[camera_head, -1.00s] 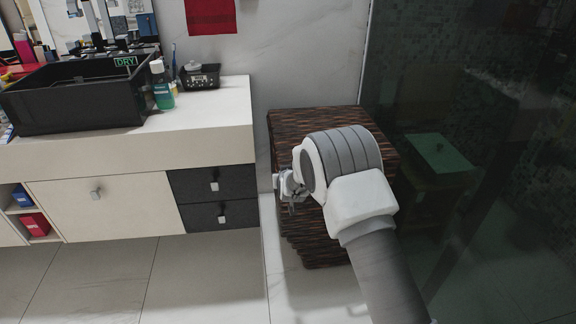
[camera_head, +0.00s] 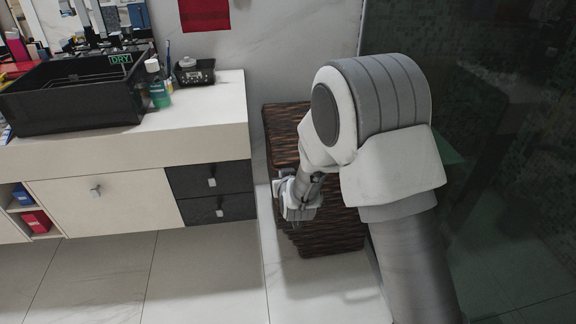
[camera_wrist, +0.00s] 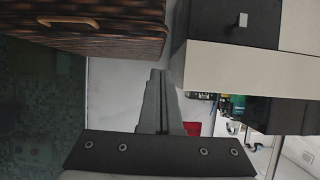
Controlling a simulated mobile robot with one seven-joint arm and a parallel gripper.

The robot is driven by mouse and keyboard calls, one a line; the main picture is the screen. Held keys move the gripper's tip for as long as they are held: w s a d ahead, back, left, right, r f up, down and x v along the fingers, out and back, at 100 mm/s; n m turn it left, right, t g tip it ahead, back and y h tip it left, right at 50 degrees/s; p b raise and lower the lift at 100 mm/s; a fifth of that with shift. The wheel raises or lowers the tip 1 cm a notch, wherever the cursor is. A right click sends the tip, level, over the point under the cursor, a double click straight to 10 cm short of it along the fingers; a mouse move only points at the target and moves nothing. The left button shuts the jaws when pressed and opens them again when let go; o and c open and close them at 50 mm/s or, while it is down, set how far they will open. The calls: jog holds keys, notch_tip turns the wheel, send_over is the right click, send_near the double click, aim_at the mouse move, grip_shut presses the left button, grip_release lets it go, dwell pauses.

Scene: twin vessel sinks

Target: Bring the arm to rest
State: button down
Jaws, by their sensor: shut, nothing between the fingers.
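My gripper (camera_head: 292,207) hangs at the end of my folded arm, in front of the brown woven basket (camera_head: 318,238), between it and the vanity cabinet. In the wrist view the two fingers of my gripper (camera_wrist: 157,73) lie together, shut and empty. A pale wall or floor surface shows behind the fingertips. My arm hides much of the basket in the head view.
The vanity counter (camera_head: 215,108) with a black sink (camera_head: 75,108), green bottle (camera_head: 158,88) and small black tray (camera_head: 196,74) is on the left. The basket also fills the wrist view's upper left (camera_wrist: 95,38). Dark glass (camera_head: 480,120) stands on the right. The front floor is clear.

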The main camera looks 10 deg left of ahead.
jog(key=s+d+r+m+g+h, duration=0.1)
jog(key=s+d+r, duration=0.3)
jog(key=d+r, duration=0.45)
jog(key=s+d+r+m+g+h, duration=0.15)
jog(key=s+d+r, duration=0.25)
jog(key=d+r, duration=0.45)
jog(key=s+d+r+m+g+h, duration=0.15)
jog(key=s+d, duration=0.25)
jog(key=s, duration=0.4)
jog(key=s+d+r+g, duration=0.1)
jog(key=s+d+r, duration=0.1)
jog(key=s+d, duration=0.4)
jog(key=s+d+r+g+h, duration=0.1)
jog(key=s+d, duration=0.2)
jog(key=s, duration=0.6)
notch_tip(320, 180, up, 22)
jog(key=p, duration=2.1)
jog(key=shift+s+d+p, duration=0.25)
jog(key=shift+s+p, duration=0.1)
jog(key=shift+s, duration=0.05)
